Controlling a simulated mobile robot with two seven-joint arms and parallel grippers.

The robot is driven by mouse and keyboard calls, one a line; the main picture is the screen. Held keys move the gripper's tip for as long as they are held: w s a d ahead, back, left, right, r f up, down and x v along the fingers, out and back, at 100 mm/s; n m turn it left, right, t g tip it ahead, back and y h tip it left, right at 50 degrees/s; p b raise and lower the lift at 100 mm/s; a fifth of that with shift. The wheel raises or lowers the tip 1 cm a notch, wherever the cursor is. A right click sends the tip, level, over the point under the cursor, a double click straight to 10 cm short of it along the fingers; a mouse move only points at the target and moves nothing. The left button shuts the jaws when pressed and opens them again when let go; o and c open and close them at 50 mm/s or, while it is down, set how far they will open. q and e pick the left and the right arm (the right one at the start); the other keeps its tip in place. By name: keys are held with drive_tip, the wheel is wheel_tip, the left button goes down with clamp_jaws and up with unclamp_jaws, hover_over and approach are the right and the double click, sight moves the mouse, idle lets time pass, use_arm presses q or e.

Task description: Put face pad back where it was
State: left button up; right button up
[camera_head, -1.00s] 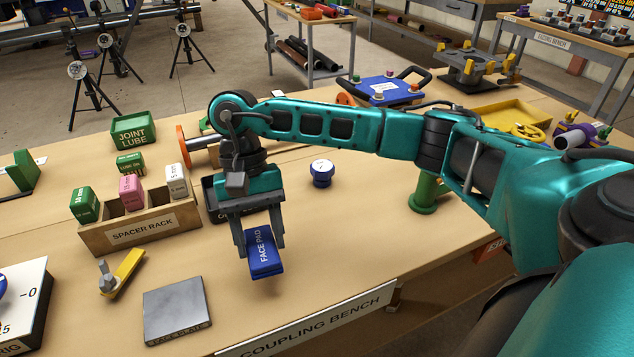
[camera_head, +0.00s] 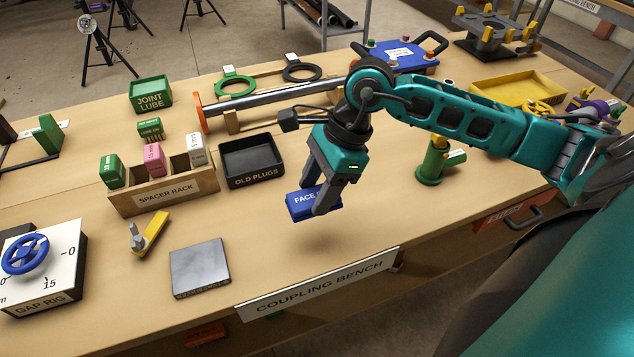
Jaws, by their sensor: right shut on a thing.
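The face pad (camera_head: 303,203) is a blue block with white lettering, partly covered by a finger. My right gripper (camera_head: 318,200) is shut on it and holds it above the front part of the bench, right of the grey square plate (camera_head: 200,268). The pad looks roughly level, and its shadow falls on the wood below. My left gripper is not in view.
The black OLD PLUGS tray (camera_head: 252,160) and SPACER RACK (camera_head: 168,192) stand left of the gripper. A metal pipe (camera_head: 270,104) lies on supports behind. A green stand (camera_head: 432,163) is to the right. Bare wood lies around the pad, near the bench's front edge (camera_head: 318,284).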

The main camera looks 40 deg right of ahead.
wheel_tip(320, 180, down, 7)
drive_tip(key=b, duration=0.5)
drive_tip(key=shift+f, duration=0.1)
drive_tip(key=shift+f+b, duration=0.2)
drive_tip(key=shift+b, duration=0.15)
drive_tip(key=shift+f, duration=0.1)
drive_tip(key=shift+f+b, duration=0.7)
drive_tip(key=shift+b, duration=0.1)
